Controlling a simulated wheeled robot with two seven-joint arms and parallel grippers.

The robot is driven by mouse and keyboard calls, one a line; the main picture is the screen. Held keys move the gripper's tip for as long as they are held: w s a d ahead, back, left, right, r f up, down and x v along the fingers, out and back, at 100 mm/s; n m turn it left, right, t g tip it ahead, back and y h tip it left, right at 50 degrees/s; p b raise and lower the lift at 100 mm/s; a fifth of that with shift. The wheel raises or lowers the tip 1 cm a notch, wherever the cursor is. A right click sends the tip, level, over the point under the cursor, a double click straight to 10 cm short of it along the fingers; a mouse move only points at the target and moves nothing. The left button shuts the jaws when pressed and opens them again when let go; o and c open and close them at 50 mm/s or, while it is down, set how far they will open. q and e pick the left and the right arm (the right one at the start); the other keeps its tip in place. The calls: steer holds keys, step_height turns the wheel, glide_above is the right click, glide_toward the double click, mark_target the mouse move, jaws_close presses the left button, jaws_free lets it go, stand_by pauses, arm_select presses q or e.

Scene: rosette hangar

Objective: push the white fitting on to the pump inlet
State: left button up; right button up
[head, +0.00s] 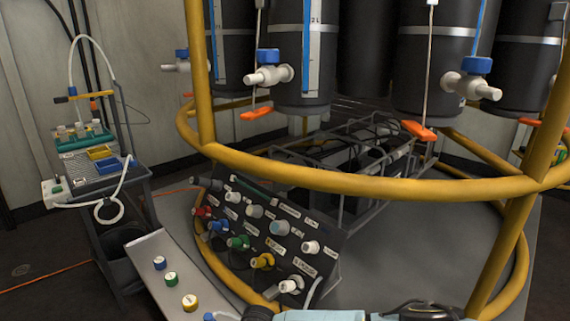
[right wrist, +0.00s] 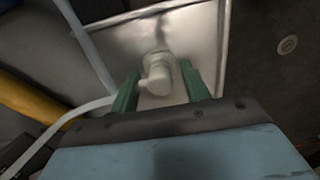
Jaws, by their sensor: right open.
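In the right wrist view a white fitting (right wrist: 158,76) with a short side spout sits on a shiny metal tray. The green fingers of my right gripper (right wrist: 160,88) are open, one on each side of the fitting. Whether a finger touches it I cannot tell. In the head view only a light blue part of my arm shows at the bottom edge, without fingertips. A dark sloping panel (head: 278,222) carries several coloured and white connectors, with a white one (head: 290,285) at its lower right. I cannot tell which part is the pump inlet. My left gripper is not in view.
A grey sloping shelf (head: 150,243) holds blue, green and yellow fittings. Yellow rails (head: 345,182) ring the dark tanks (head: 430,62) and cross in front of the panel. A cart (head: 112,185) with a tube stands at left. A pale hose (right wrist: 88,50) runs beside my right gripper.

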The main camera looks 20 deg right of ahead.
stand_by(0.8)
jaws_close()
steer(key=shift+r, duration=0.15)
steer(key=shift+r+p, duration=2.2)
steer(key=shift+r, duration=0.7)
steer(key=w+d+r+t+h, duration=0.2)
steer(key=w+d+r+h, duration=0.45)
steer(key=r, duration=0.25)
steer(key=w+d+r+t+h, duration=0.2)
steer(key=w+d+r+h, duration=0.3)
steer(key=w+r, duration=0.3)
steer(key=shift+y, duration=0.25)
steer(key=shift+x, duration=2.5)
